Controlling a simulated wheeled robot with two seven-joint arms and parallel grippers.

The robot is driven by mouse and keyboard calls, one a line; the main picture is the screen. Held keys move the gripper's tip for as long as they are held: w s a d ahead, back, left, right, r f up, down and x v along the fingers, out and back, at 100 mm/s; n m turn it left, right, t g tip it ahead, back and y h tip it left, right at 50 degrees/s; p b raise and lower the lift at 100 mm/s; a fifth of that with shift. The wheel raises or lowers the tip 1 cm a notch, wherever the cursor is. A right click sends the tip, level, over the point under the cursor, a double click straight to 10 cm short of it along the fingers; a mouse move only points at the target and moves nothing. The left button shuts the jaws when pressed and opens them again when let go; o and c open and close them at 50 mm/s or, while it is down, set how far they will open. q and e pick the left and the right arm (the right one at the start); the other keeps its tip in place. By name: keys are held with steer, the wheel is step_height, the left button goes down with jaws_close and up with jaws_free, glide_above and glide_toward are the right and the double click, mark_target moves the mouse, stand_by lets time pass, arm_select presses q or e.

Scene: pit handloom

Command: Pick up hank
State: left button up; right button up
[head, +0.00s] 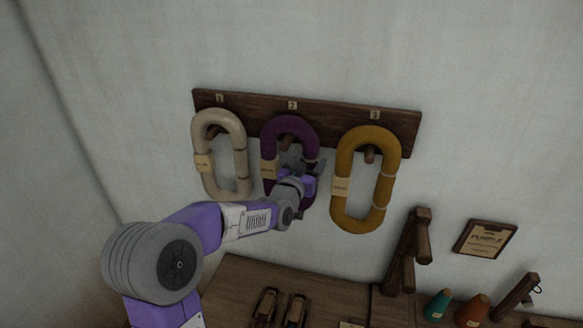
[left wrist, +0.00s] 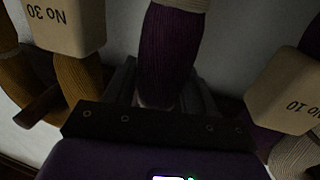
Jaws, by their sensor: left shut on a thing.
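The purple hank (head: 289,123) hangs on the middle peg of the wooden rack, under the label 2. My left gripper (head: 309,166) is at the right limb of its loop and shut on it, hiding the lower part. In the left wrist view the purple yarn (left wrist: 170,45) runs down between the fingers (left wrist: 165,92). A pale paper band (left wrist: 295,90) with "No 10" readable shows at the right. The cream hank (head: 240,155) hangs on the left peg and the ochre hank (head: 342,165) on the right peg. My right gripper is in neither view.
The dark peg rack (head: 345,113) is fixed to the grey wall. Below are a wooden bench (head: 245,275), a brown wooden stand (head: 407,250), teal (head: 437,304) and orange (head: 472,309) cones, and a wall plaque (head: 485,238). The neighbouring hanks are close on both sides.

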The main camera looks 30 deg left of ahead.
arm_select(q)
steer(key=shift+r, duration=0.1)
steer(key=shift+r, duration=0.6)
steer(key=shift+s+r, duration=0.15)
steer(key=shift+s, duration=0.1)
steer(key=s+d+b, duration=0.1)
steer(key=s, duration=1.6)
steer(key=shift+s+b, duration=0.25)
steer(key=shift+b, duration=0.1)
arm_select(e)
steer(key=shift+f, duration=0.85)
